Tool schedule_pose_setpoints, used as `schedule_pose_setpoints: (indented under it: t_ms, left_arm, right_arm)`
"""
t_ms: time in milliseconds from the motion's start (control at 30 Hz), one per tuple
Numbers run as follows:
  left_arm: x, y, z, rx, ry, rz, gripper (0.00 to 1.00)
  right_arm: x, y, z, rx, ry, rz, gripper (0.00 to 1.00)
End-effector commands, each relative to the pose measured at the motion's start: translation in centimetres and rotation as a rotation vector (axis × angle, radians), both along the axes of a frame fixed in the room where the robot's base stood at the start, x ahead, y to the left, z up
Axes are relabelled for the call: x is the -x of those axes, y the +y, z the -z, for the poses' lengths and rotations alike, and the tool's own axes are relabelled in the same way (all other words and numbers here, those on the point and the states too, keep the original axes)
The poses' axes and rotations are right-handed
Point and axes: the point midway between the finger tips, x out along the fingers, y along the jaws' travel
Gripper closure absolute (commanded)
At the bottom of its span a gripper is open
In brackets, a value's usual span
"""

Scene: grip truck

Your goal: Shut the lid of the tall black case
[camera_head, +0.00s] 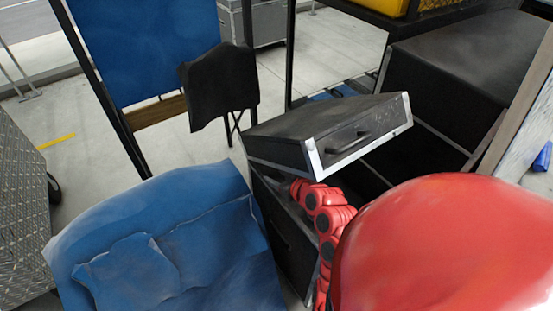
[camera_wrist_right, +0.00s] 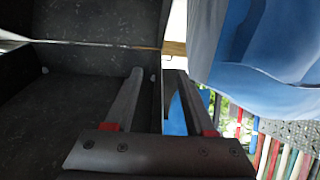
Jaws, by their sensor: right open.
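The tall black case (camera_head: 283,245) stands in the middle of the head view, between blue cloth and a red arm. Its lid (camera_head: 300,140), black with silver edges and a handle on its front, is raised and tilted above the body, leaving a gap. My right gripper (camera_wrist_right: 157,76) is open and empty in the right wrist view. Its left finger lies over a dark speckled surface of the case (camera_wrist_right: 85,90); its right finger lies over a blue patch outside. In the head view its fingertips are hidden around the gap under the lid. My left gripper is not in view.
A blue padded cloth thing (camera_head: 165,235) stands close to the left of the case. A larger black case (camera_head: 460,60) stands behind at the right. A black cloth-backed chair (camera_head: 220,85) and a blue panel (camera_head: 150,50) stand behind. Pale paving shows between them.

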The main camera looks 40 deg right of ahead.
Motion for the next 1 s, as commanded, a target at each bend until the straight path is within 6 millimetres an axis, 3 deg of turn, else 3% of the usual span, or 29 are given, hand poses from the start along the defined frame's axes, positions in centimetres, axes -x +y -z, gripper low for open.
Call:
schedule_pose_setpoints:
  t_ms: [200,567,1000]
  left_arm:
    - [0.0,0.0,-3.4,0.000,0.000,0.000,0.50]
    - [0.0,0.0,-9.0,0.000,0.000,0.000,0.50]
    - [0.0,0.0,-9.4,0.000,0.000,0.000,0.50]
  right_arm:
    - [2.9,0.1,-2.5,-0.004,0.003,0.004,0.45]
    - [7.3,0.3,-4.8,-0.003,0.002,0.007,0.45]
    - [8.2,0.5,-4.7,0.001,-0.002,0.001,0.45]
